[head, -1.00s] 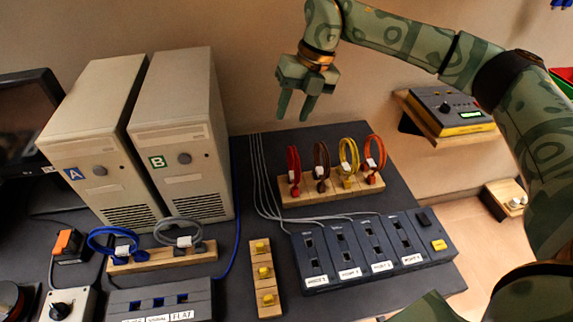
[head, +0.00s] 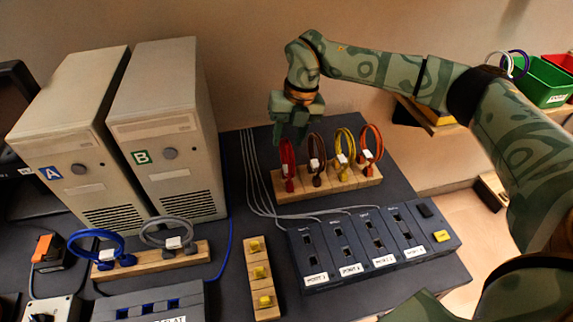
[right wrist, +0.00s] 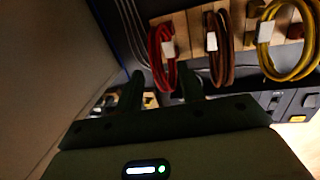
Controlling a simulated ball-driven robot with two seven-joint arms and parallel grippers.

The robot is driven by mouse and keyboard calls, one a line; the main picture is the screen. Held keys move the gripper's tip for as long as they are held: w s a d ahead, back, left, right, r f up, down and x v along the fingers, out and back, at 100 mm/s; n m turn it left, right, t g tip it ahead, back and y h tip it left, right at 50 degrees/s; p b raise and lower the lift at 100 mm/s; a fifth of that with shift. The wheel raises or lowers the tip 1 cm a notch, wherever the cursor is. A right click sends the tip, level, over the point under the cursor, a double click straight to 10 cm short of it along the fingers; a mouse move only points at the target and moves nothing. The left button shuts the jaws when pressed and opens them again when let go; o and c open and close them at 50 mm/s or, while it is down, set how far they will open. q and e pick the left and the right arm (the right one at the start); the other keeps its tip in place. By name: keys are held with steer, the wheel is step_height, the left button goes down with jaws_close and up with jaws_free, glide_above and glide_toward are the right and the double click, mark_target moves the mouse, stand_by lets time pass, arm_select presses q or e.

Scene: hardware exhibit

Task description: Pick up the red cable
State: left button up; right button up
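The red cable (head: 287,158) is a coiled loop with a white tag, standing at the left end of a wooden rack (head: 330,186). It also shows in the right wrist view (right wrist: 157,65). My right gripper (head: 290,138) is just above the red cable in the head view, its fingers pointing down. In the right wrist view its two fingers (right wrist: 160,92) are apart with nothing between them, and the red cable stands just beyond them. My left gripper is not in view.
Brown (head: 317,155), yellow (head: 345,148) and orange (head: 371,145) cables stand beside the red one. A dark port block (head: 375,245) lies in front of the rack. Two beige computer towers (head: 165,120) stand to the left. Thin grey cables run along the mat between.

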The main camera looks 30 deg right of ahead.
steer(key=f, duration=0.2)
steer(key=shift+w+a+f, duration=0.15)
steer(key=shift+a+f, duration=0.1)
steer(key=shift+f, duration=0.15)
steer(key=shift+r, duration=0.1)
jaws_close()
